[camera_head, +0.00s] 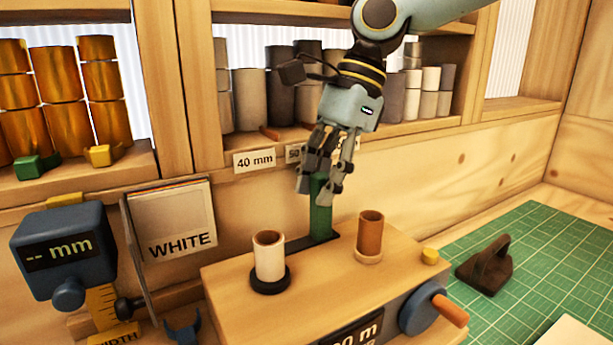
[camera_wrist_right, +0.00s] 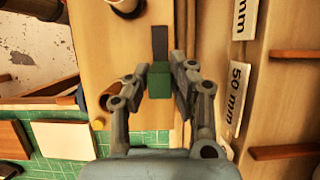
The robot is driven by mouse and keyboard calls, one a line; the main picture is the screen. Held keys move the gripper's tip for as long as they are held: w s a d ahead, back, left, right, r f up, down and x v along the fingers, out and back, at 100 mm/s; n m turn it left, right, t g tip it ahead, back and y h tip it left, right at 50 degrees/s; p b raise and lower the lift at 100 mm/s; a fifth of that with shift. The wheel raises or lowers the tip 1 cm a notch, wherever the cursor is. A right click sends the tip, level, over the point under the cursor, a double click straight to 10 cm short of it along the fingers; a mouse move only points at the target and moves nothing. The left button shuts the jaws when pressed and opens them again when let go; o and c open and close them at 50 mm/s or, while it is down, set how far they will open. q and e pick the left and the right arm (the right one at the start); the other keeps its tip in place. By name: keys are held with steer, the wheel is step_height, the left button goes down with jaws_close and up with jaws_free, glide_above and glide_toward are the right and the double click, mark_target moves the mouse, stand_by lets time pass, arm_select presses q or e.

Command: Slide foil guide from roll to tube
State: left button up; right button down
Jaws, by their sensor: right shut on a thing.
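The foil guide, a green upright post (camera_head: 320,207), stands on a dark rail (camera_head: 300,244) at the back of the wooden winder (camera_head: 325,270). My right gripper (camera_head: 323,180) comes down from above and is shut on the guide's top. In the right wrist view the green guide (camera_wrist_right: 160,82) sits between both fingers, with the dark rail (camera_wrist_right: 159,40) running from it toward the roll side. The pale roll (camera_head: 269,257) stands on a black base at left. The brown tube (camera_head: 370,234) stands on a light collar at right. My left gripper is not in view.
A blue width gauge (camera_head: 62,250) and a WHITE sample card (camera_head: 178,225) stand left of the winder. A blue crank wheel (camera_head: 425,310) is at its front right. A dark handled block (camera_head: 485,265) rests on the green mat (camera_head: 545,255). Shelves of rolls line the back.

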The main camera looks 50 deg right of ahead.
steer(key=shift+d+r, duration=0.1)
steer(key=shift+d, duration=0.3)
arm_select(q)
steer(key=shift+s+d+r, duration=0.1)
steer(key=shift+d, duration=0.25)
arm_select(e)
steer(key=shift+a, duration=0.1)
steer(key=c, duration=1.4)
jaws_free()
steer(key=shift+s, duration=0.1)
steer(key=shift+o, duration=1.2)
steer(key=shift+s+d, duration=0.1)
steer(key=shift+d, duration=0.15)
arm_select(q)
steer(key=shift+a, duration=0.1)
arm_select(e)
steer(key=shift+a, duration=0.1)
